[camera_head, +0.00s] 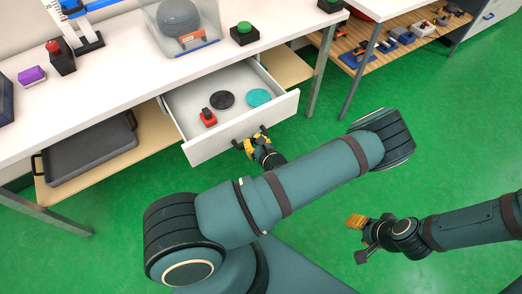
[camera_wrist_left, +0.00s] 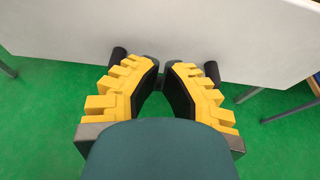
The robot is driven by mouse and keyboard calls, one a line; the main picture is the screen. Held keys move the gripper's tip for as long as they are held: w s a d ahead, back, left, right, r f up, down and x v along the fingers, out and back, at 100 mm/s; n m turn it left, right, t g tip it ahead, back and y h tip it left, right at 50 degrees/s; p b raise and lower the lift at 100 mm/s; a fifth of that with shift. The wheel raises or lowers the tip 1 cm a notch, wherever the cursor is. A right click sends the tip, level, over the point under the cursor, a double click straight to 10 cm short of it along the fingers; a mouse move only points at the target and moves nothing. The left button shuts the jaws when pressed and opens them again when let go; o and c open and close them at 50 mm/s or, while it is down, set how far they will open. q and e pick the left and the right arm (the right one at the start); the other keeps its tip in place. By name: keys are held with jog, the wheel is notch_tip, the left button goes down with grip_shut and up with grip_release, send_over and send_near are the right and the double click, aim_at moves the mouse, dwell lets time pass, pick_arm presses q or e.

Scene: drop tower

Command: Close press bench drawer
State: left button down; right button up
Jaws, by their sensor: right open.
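The press bench drawer (camera_head: 231,78) is pulled out from under the white bench top in the head view, its inside exposed. Its white front (camera_head: 215,143) faces me and fills the upper part of the left wrist view (camera_wrist_left: 258,35). My left gripper (camera_head: 249,144) is at the drawer front, by its dark handle. In the left wrist view its yellow-backed fingers (camera_wrist_left: 161,68) point at the front with tips close together, and black handle ends (camera_wrist_left: 211,72) show beside them. Whether they grip the handle is unclear. My right gripper (camera_head: 359,238) is open and empty over the floor.
The drawer holds a black disc (camera_head: 222,99), a teal disc (camera_head: 258,97) and a red object (camera_head: 208,118). A dark tray (camera_head: 90,158) sits on the lower shelf at left. A green button (camera_head: 243,33) and a clear box (camera_head: 182,25) stand on the bench. Green floor is clear at right.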

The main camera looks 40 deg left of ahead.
aim_at(245, 131)
pick_arm(q)
jog(key=shift+w+a+r, duration=0.1)
jog(key=shift+w+a, duration=0.25)
jog(key=shift+a, duration=0.45)
jog(key=shift+w+a, duration=0.3)
jog(key=shift+a, duration=0.45)
pick_arm(e)
jog(key=shift+w+f, duration=0.1)
jog(key=shift+f, duration=0.2)
